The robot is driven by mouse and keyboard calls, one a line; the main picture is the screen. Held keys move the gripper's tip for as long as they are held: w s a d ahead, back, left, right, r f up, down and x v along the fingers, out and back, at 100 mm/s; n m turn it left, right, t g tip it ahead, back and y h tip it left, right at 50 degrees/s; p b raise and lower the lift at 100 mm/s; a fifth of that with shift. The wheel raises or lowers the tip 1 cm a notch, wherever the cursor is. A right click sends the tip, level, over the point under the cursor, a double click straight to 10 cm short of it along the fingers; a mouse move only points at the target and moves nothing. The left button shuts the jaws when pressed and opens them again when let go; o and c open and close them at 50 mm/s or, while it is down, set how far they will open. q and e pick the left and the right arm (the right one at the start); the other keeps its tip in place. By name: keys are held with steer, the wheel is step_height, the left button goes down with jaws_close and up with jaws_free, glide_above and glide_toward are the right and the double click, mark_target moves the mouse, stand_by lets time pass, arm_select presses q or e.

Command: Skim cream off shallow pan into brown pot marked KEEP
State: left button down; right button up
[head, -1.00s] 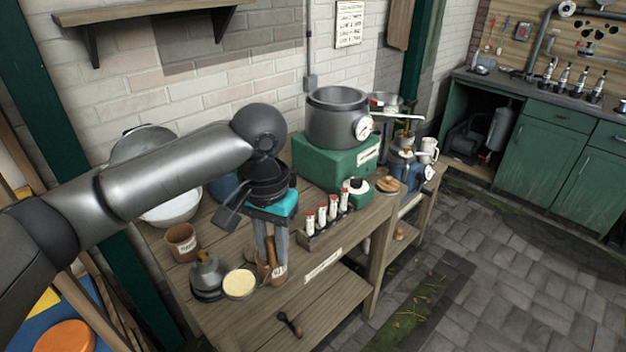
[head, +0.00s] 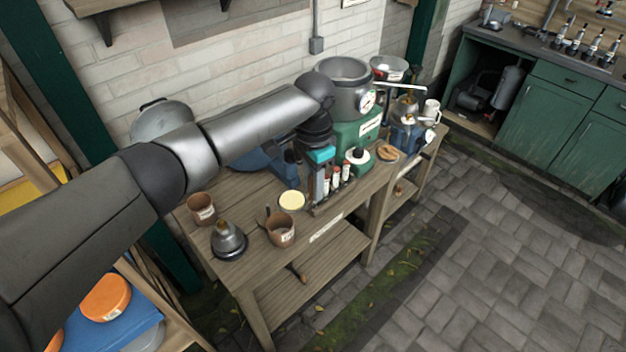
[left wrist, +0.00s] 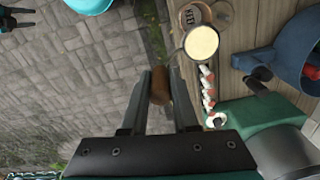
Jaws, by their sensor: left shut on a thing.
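My left gripper (head: 316,185) is shut on the brown wooden handle (left wrist: 160,86) of a skimmer-like tool. Its round head (left wrist: 201,42) has a dark rim and a pale cream-coloured face; it shows in the head view (head: 292,200) to the left of the gripper. Two brown pots with pale labels stand on the bench: one nearer (head: 281,231), one at the left (head: 201,209). Their writing is too small to read. In the wrist view the round head overlaps a labelled brown pot (left wrist: 194,14); I cannot tell its height above it. No shallow pan shows clearly.
A lamp-like metal item (head: 229,240) stands left of the nearer pot. Red-capped bottles (head: 335,180) stand in a rack beside the gripper. A steel pot with a gauge (head: 346,95) sits on a green base behind. A blue vessel (head: 262,158) is partly behind my arm.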

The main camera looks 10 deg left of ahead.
arm_select(q)
steer(key=shift+f+b, duration=1.35)
steer(key=shift+b, duration=0.45)
steer(key=s+a+f+t+h+b, duration=0.1)
steer(key=s+a+t+h+b, duration=0.4)
steer(key=a+h+b, duration=0.3)
steer(key=shift+s+a+f+b, duration=0.35)
steer(key=shift+s+a+b, duration=0.4)
steer(key=shift+a+b, duration=0.8)
steer(key=shift+d+b, duration=0.3)
stand_by(0.5)
